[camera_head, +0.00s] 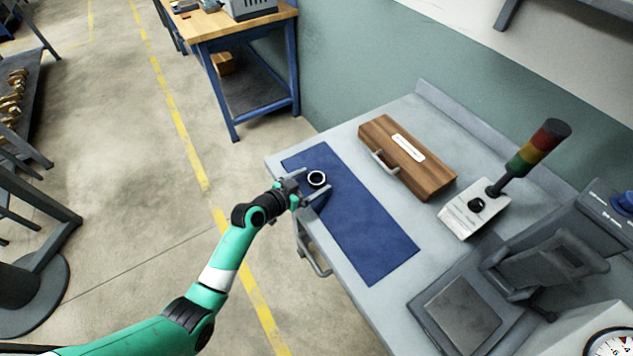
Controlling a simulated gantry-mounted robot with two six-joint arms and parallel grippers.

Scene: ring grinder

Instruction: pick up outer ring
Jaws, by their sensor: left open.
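The outer ring (316,178) is a small dark ring with a light rim, lying on the blue mat (365,229) near the mat's far left end. My left gripper (317,183) is open, with its two fingers reaching over the mat on either side of the ring. I cannot tell from this view how high the fingers are above the mat, or whether they touch the ring. My right gripper is not in view.
A wooden case (408,158) with a handle stands behind the mat. A signal light on a white box (476,208) stands to its right. A grey machine (462,318) fills the bench's near right. The mat's right part is bare.

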